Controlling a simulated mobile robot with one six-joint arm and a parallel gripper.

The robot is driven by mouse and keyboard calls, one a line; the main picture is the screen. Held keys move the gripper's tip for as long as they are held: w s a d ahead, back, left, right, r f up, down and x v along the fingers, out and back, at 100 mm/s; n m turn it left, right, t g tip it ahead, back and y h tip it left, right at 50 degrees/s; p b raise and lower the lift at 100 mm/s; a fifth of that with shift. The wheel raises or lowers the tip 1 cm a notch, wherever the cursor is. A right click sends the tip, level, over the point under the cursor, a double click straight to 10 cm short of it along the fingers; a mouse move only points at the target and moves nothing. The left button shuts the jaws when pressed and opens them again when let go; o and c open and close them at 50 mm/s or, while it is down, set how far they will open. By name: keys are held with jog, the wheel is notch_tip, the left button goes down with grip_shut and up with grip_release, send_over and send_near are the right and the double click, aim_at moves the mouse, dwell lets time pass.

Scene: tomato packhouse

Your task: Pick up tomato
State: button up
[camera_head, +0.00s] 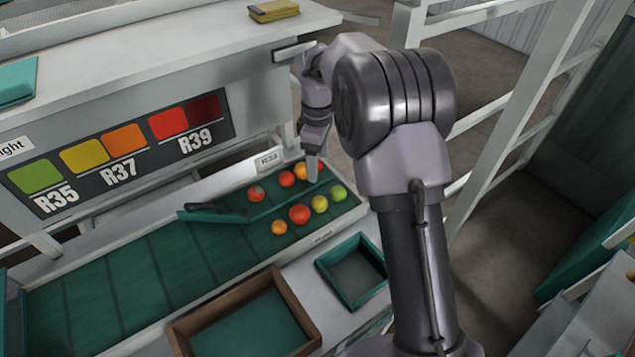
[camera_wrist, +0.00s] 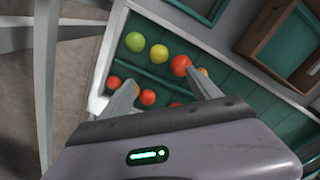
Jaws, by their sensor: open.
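Several tomatoes sit on the green belt at its right end in the head view. A green one (camera_head: 338,193), a yellow one (camera_head: 319,203), a larger red one (camera_head: 299,214) and a small orange one (camera_head: 279,227) form the front row. Behind a low green divider (camera_head: 215,215) are a red one (camera_head: 256,193) and orange-red ones (camera_head: 287,179). My gripper (camera_head: 313,168) is open and empty above the back row. In the wrist view the fingers (camera_wrist: 160,78) spread over the tomatoes; the right fingertip overlaps the red tomato (camera_wrist: 180,65), contact unclear. The fingers partly hide other tomatoes.
A wooden-framed tray (camera_head: 180,338) and a small green tray (camera_head: 325,272) stand in front of the belt. A colour chart (camera_head: 120,150) hangs behind it. A yellow item (camera_head: 273,10) lies on the upper shelf. The belt's left part is clear.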

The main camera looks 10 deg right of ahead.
jog(key=b, duration=0.3)
send_near(319, 199)
jog(key=f, duration=0.5)
jog(key=shift+s+a, duration=0.3)
jog(key=shift+a, duration=0.05)
jog(key=f, duration=0.2)
jog(key=f+b, duration=0.1)
jog(key=f, duration=0.1)
jog(key=d+f+b, duration=0.1)
jog(key=shift+w+f, duration=0.25)
jog(key=shift+f, duration=0.15)
jog(key=shift+a+r, duration=0.1)
jog(key=shift+r, duration=0.1)
jog(key=shift+c, duration=0.4)
jog(key=c, duration=0.9)
